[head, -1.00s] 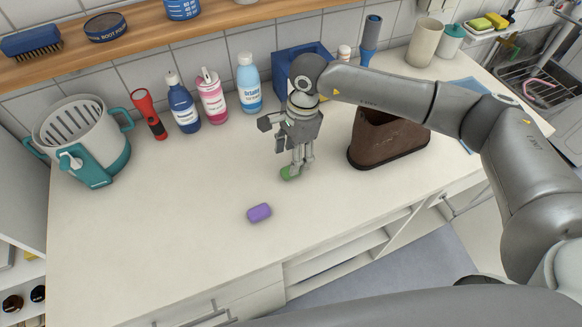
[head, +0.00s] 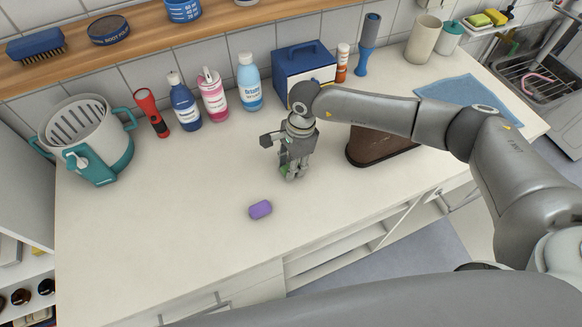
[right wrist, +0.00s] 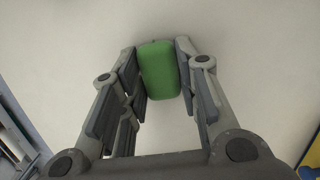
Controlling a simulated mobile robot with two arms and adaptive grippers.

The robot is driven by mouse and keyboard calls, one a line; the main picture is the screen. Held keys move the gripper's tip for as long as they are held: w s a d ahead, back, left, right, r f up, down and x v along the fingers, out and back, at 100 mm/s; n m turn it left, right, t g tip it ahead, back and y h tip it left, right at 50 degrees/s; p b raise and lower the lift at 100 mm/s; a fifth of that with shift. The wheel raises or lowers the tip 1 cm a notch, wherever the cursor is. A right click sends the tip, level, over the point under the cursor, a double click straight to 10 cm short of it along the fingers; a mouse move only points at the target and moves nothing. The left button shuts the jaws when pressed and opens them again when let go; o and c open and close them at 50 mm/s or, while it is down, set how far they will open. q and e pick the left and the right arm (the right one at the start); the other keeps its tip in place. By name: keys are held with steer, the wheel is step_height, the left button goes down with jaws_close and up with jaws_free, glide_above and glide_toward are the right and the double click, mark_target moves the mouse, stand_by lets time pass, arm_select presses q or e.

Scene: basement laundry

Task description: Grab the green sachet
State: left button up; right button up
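The green sachet (right wrist: 159,70) lies between the two fingers of my right gripper (right wrist: 160,75) in the right wrist view. The finger pads press close against its left and right sides. In the head view my right gripper (head: 291,172) points down at the white counter, and only a small green bit of the sachet (head: 285,168) shows at its fingertips. The rest is hidden by the fingers. I cannot tell whether the sachet is clear of the counter. My left gripper is not in view.
A purple item (head: 260,209) lies on the counter (head: 180,235) in front of the gripper. Bottles (head: 249,82) and a blue box (head: 304,66) stand behind. The counter's front left is clear.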

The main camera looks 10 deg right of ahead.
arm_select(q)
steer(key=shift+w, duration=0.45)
arm_select(e)
steer(key=shift+r, duration=0.1)
steer(key=shift+c, duration=0.5)
